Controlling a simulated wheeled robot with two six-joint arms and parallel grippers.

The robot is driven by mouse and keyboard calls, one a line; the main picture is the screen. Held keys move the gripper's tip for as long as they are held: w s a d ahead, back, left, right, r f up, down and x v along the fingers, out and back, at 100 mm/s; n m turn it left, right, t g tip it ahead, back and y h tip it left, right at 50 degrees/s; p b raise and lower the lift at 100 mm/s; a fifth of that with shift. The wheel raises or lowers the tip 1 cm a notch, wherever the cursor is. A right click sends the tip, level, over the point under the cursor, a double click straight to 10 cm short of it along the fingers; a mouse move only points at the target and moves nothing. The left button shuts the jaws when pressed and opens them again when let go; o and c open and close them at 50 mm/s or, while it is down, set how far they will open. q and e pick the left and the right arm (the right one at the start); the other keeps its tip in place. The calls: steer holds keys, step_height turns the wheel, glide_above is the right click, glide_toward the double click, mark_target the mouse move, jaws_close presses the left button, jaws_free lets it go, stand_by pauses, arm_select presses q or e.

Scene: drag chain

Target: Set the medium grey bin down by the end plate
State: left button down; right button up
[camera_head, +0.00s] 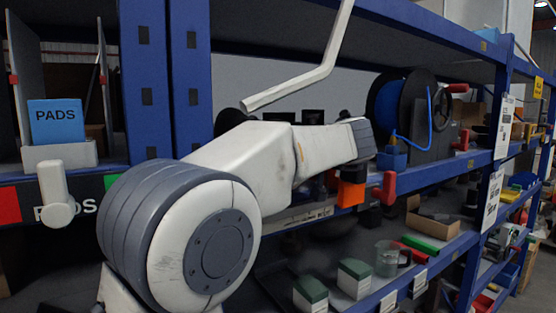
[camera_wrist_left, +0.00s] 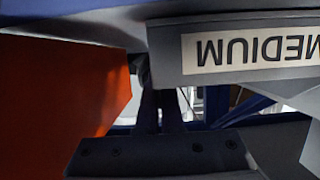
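The medium grey bin (camera_wrist_left: 240,48) fills the upper right of the left wrist view, close up. Its white label reads MEDIUM upside down. My left gripper (camera_wrist_left: 160,100) reaches up from the bottom there. Its dark fingers are close together at the bin's left end, and their tips are partly hidden by the bin; the grip looks shut on its edge. In the head view my left arm covers the place, and I cannot make out the gripper or the bin clearly. I cannot identify the end plate. My right gripper is not in view.
An orange part (camera_wrist_left: 60,95) stands close to the left of the fingers. The head view shows a blue rack (camera_head: 460,165), a cable reel (camera_head: 400,100), a red-handled part (camera_head: 384,187), a glass jug (camera_head: 390,257) and green-lidded boxes (camera_head: 354,279). A PADS box (camera_head: 56,122) is at left.

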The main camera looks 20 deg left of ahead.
arm_select(q)
steer(key=c, duration=1.1)
jaws_free()
steer(key=shift+f, duration=0.1)
steer(key=shift+r, duration=0.2)
steer(key=shift+s+d+r, duration=0.1)
steer(key=shift+s+d, duration=0.1)
steer(key=shift+d, duration=0.1)
steer(key=b+v, duration=0.2)
steer(key=v, duration=0.9)
steer(key=shift+s+d+r, duration=0.1)
steer(key=shift+r, duration=0.05)
